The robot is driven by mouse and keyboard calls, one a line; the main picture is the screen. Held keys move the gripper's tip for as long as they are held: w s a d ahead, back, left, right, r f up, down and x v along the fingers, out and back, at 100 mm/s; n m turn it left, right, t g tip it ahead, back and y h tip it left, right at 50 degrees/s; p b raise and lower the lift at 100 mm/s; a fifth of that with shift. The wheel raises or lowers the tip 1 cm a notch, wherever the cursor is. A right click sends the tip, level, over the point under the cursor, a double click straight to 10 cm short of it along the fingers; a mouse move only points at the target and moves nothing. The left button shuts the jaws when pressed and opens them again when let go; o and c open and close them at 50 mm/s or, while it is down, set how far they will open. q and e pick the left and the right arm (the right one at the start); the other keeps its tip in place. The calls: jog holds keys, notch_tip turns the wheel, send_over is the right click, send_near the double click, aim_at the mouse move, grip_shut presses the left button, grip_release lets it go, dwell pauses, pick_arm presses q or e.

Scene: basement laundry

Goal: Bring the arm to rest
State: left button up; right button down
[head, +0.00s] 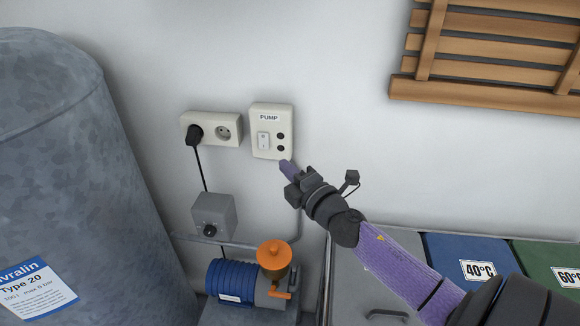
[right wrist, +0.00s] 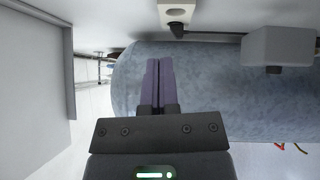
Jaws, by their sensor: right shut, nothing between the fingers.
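My right gripper (head: 286,166) is in front of the wall, its purple fingertips just below and right of the pump switch plate (head: 259,153). In the right wrist view, the two fingers of my right gripper (right wrist: 159,62) lie side by side, shut with nothing between them. The switch plate is labelled PUMP and has a white rocker (head: 263,141) and two dark round spots on its right. I cannot tell whether the fingertips touch the plate. My left gripper is in neither view.
A double socket (head: 223,130) with a black plug, a grey box (head: 213,216) with a knob and a blue pump (head: 231,282) with an orange cup (head: 274,256) are nearby. A big grey tank (head: 70,150) fills the left. Labelled bins (head: 462,249) stand at lower right; a wooden slatted rack (head: 490,97) hangs above.

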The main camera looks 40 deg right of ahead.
jog(key=shift+s, duration=0.3)
